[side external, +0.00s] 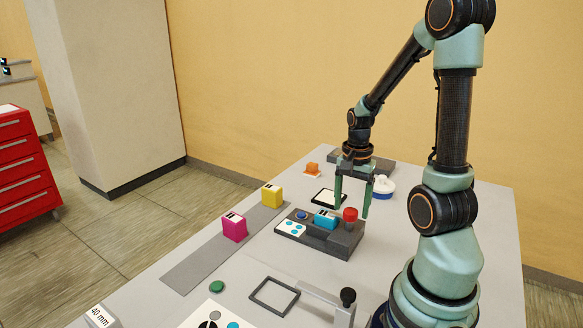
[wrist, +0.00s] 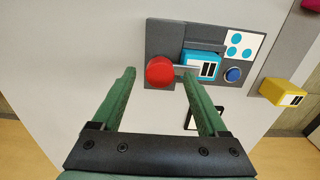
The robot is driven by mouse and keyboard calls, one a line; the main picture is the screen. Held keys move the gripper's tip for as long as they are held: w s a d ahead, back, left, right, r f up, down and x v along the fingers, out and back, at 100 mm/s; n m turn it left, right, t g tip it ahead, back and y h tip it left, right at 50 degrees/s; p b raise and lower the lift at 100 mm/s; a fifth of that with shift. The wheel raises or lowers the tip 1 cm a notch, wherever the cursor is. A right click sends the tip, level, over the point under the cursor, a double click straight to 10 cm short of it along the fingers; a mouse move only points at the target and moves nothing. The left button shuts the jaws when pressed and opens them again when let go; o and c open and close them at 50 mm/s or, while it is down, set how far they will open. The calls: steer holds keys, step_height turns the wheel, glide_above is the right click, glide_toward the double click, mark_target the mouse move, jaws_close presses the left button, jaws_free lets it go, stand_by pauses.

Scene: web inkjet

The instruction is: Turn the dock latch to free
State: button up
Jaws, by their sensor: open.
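The dark grey dock (side external: 343,243) sits on the table and holds a cyan cartridge (side external: 325,220). The dock also shows in the wrist view (wrist: 162,38). Its latch has a red knob (side external: 350,215) at the right end in the side view. In the wrist view, a short grey bar runs from the red knob (wrist: 159,71) to the cyan cartridge (wrist: 202,66).
A blue button (side external: 302,214) and a cyan-dotted white label (side external: 290,228) are on the dock. Magenta (side external: 234,228) and yellow (side external: 272,195) cubes stand on a grey strip to the left. A black-framed white pad (side external: 328,197) lies behind. An empty frame (side external: 274,295) lies in front.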

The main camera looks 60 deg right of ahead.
steer(key=shift+f, duration=0.55)
jaws_close()
